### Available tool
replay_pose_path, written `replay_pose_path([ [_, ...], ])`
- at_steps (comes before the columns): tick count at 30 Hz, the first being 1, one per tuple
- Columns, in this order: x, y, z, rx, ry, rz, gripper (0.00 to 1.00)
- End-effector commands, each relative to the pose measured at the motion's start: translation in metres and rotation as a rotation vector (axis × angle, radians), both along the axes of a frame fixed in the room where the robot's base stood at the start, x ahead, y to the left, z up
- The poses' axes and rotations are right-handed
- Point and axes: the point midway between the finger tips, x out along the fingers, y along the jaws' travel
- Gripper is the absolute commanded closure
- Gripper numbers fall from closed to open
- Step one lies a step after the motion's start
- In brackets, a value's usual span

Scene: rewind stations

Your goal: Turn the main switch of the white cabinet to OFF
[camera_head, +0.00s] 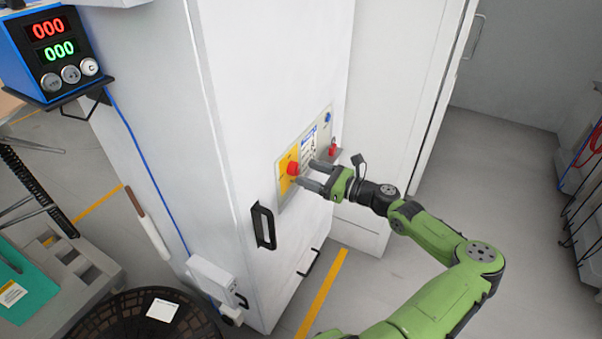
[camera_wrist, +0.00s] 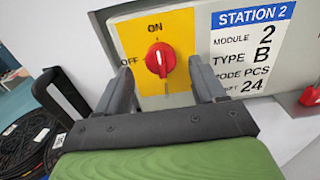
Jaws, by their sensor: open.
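The white cabinet (camera_head: 230,100) stands in the middle of the head view, with a control panel on its front face. Its main switch is a red rotary knob (camera_head: 292,168) on a yellow plate; it also shows in the wrist view (camera_wrist: 160,60). ON is printed above the knob and OFF to its left. The knob's grip looks about upright, toward ON. My gripper (camera_head: 306,173) is open in front of the knob. In the wrist view, its fingers stand to either side of the knob, with visible gaps.
A Station 2 label (camera_wrist: 252,45) is right of the yellow plate. A red padlock-like item (camera_head: 333,149) sits at the panel's right end. A black door handle (camera_head: 263,227) sticks out below left.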

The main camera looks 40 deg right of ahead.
Motion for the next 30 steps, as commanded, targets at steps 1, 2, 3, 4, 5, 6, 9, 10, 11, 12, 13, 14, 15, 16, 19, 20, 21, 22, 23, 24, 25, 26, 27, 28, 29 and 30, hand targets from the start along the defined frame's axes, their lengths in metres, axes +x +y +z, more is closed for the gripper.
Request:
replay_pose_path([
  [1,0.01,0.005,-0.001,0.0,-0.001,0.003,0.31],
  [2,0.015,0.006,-0.002,0.0,-0.001,0.003,0.31],
  [3,0.021,0.008,-0.002,0.0,0.0,0.002,0.31],
  [4,0.024,0.009,-0.001,0.0,0.0,0.001,0.31],
  [5,0.026,0.01,-0.001,0.0,0.0,0.001,0.31],
  [6,0.029,0.011,-0.001,0.0,0.0,0.001,0.31],
  [9,0.032,0.011,0.0,0.0,0.0,-0.001,0.31],
  [10,0.032,0.011,0.0,0.0,0.0,-0.001,0.31],
  [11,0.032,0.011,0.0,0.0,0.0,-0.001,0.31],
  [12,0.032,0.011,0.0,0.0,0.0,-0.001,0.31],
  [13,0.032,0.011,0.0,0.0,0.0,-0.001,0.31],
  [14,0.032,0.011,0.0,0.0,0.0,-0.001,0.31],
  [15,0.032,0.011,0.0,0.0,0.0,-0.001,0.34],
  [16,0.032,0.011,0.0,0.0,0.001,-0.001,0.39],
  [19,0.032,0.011,0.0,-0.001,0.001,0.0,0.54],
  [20,0.032,0.011,0.0,-0.001,0.001,0.0,0.58],
  [21,0.032,0.011,0.0,-0.001,0.001,0.0,0.65],
  [22,0.032,0.011,0.0,-0.001,0.001,0.0,0.69],
  [23,0.032,0.011,0.0,-0.001,0.001,0.0,0.74],
  [24,0.032,0.011,0.0,-0.001,0.001,0.0,0.8],
  [25,0.032,0.011,0.0,-0.001,0.001,0.0,0.84],
  [26,0.032,0.011,0.0,-0.001,0.001,0.0,0.87],
  [27,0.032,0.011,0.0,-0.001,0.001,0.0,0.87],
  [28,0.032,0.011,0.0,-0.002,0.0,0.0,0.87],
  [29,0.032,0.011,0.0,-0.003,0.0,0.0,0.87],
  [30,0.032,0.012,0.0,-0.007,-0.001,0.001,0.87],
])
